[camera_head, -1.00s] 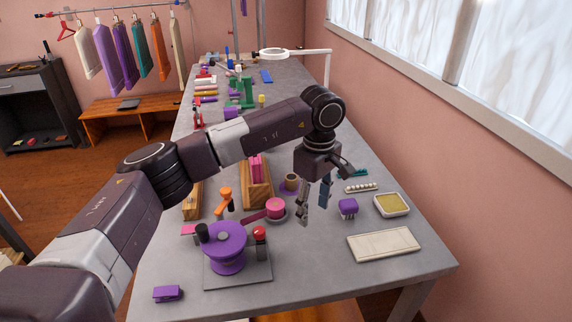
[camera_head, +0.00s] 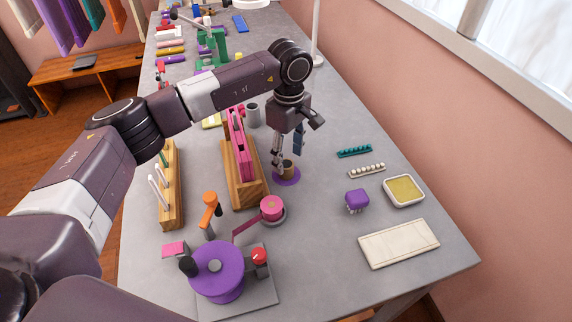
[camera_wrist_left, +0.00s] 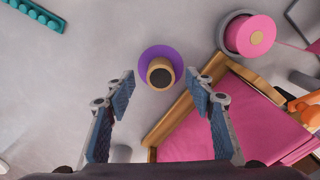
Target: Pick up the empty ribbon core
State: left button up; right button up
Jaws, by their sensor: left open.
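The empty ribbon core (camera_head: 288,169), a short tan cylinder with a dark centre, stands upright on a round purple base (camera_head: 286,181) on the grey table. My left gripper (camera_head: 288,155) points down at the core and is open and empty. In the left wrist view the core (camera_wrist_left: 160,73) shows between and just beyond the two open fingertips, with its purple base (camera_wrist_left: 146,56) around it. In the head view a finger partly covers the core. I cannot tell exactly how high the fingertips are above it. My right gripper is not in view.
A wooden rack (camera_head: 240,190) with pink pieces stands close left of the core. A pink ribbon roll (camera_head: 272,205) and purple winder (camera_head: 218,272) are nearer me. A grey cup (camera_head: 253,115) stands behind. The table right of the core is mostly clear up to the bead strips (camera_head: 366,170).

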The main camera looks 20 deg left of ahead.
aim_at(286, 163)
pick_arm(q)
jog(key=f, duration=0.1)
jog(key=f+p, duration=0.1)
jog(key=f, duration=0.1)
jog(key=shift+a+f, duration=0.25)
jog(key=shift+a, duration=0.1)
jog(key=shift+w+f, duration=0.1)
jog(key=shift+f, duration=0.2)
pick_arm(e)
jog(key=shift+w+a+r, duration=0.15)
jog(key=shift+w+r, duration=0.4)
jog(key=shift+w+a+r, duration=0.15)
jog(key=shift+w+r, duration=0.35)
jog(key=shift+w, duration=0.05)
pick_arm(q)
jog(key=shift+c, duration=0.6)
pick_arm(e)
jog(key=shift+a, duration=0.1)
pick_arm(q)
jog(key=c, duration=0.8)
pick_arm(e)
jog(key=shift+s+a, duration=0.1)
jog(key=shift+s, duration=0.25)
